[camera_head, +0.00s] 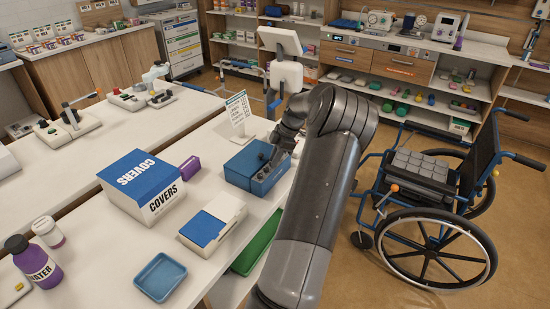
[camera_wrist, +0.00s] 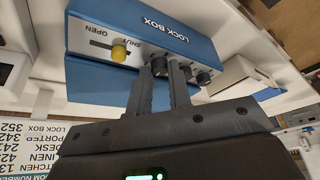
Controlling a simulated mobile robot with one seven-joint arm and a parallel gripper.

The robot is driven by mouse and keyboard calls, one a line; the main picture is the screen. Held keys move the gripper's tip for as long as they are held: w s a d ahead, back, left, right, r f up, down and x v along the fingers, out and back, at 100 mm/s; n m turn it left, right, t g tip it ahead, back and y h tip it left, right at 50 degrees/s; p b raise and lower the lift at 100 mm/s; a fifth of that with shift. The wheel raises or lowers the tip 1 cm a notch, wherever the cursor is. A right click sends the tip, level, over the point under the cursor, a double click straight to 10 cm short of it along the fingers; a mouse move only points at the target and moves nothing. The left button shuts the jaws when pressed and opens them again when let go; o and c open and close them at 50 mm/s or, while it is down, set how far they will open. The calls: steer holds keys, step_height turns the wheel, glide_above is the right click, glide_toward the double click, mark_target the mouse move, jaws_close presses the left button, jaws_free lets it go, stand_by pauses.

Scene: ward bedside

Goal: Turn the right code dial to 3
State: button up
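The blue lock box (camera_head: 242,165) stands on the white counter in the head view, left of my arm's end. In the wrist view the lock box (camera_wrist: 220,45) shows upside down, with its lettering, a yellow slider knob (camera_wrist: 120,53) by SHUT and OPEN, and a row of dark dials (camera_wrist: 205,76). My gripper (camera_wrist: 169,64) has its two fingertips at the dial row, at the dial end nearest the slider. The fingers stand apart. They partly hide the dial there, so contact and its number cannot be read.
A number card (camera_head: 238,110) stands behind the box; in the wrist view this card (camera_wrist: 30,145) reads LOCK BOX 352. A COVERS box (camera_head: 140,185), a blue-and-white case (camera_head: 213,220) and a blue tray (camera_head: 160,277) occupy the counter. A wheelchair (camera_head: 435,205) stands to the right.

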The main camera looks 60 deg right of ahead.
jaws_close()
steer(key=shift+m, duration=0.3)
